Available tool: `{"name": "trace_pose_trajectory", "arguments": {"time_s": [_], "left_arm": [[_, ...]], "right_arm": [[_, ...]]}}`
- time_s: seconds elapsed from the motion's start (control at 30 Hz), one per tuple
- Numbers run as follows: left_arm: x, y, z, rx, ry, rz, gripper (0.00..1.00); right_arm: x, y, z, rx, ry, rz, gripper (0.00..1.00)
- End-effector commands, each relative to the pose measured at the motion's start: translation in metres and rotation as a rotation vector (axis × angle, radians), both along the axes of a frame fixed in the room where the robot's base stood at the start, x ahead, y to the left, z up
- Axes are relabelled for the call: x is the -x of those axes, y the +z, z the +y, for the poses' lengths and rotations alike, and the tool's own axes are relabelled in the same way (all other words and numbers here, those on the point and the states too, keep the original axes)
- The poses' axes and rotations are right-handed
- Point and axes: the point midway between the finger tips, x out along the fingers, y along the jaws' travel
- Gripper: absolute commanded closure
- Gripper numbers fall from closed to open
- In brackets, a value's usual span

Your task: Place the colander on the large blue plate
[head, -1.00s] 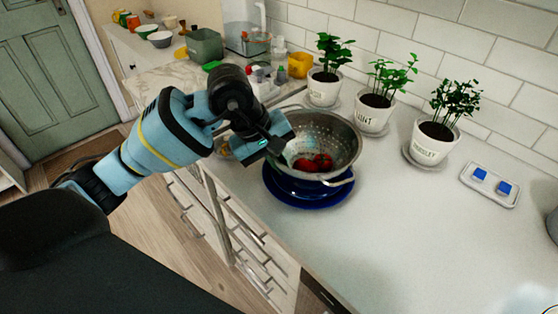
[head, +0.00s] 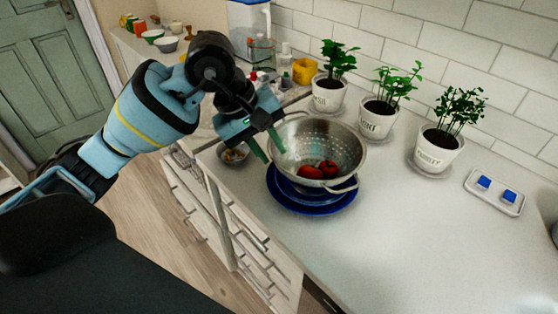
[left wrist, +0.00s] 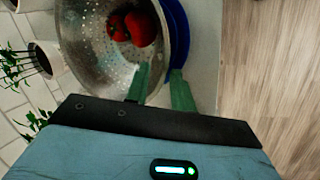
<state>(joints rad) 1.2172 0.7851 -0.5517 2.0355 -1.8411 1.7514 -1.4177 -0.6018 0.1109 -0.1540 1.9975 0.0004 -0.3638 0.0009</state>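The metal colander (head: 345,140), with red tomatoes (head: 318,171) inside, sits upright over the large blue plate (head: 305,208) on the counter. A smaller blue dish shows between them. My left gripper (head: 267,148) is at the colander's left rim, its two green fingers apart. In the left wrist view, the fingers (left wrist: 160,88) have a gap between them; one overlaps the colander (left wrist: 85,55) and the other lies just outside its rim. The blue plate's edge (left wrist: 177,30) shows beside it there. I cannot tell whether a finger touches the rim. My right gripper is out of view.
Potted plants in white pots (head: 328,94) line the wall behind the colander. A tray with blue squares (head: 495,191) lies at the right. A small bowl (head: 235,154) stands left of the colander. The front right counter is clear.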

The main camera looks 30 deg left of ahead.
Motion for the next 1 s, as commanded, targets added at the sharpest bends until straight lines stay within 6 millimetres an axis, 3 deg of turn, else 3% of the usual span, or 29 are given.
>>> {"name": "trace_pose_trajectory", "arguments": {"time_s": [0.1, 0.33, 1.0], "left_arm": [[0.005, 0.021, 0.008, 0.0, 0.002, -0.003, 0.76], [0.011, 0.043, 0.016, 0.0, 0.001, 0.0, 0.76], [0.012, 0.047, 0.017, 0.001, 0.001, 0.001, 0.76]], "right_arm": [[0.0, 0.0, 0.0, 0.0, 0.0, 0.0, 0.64], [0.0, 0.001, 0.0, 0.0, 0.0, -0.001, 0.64], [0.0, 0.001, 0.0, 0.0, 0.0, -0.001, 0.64]]}}
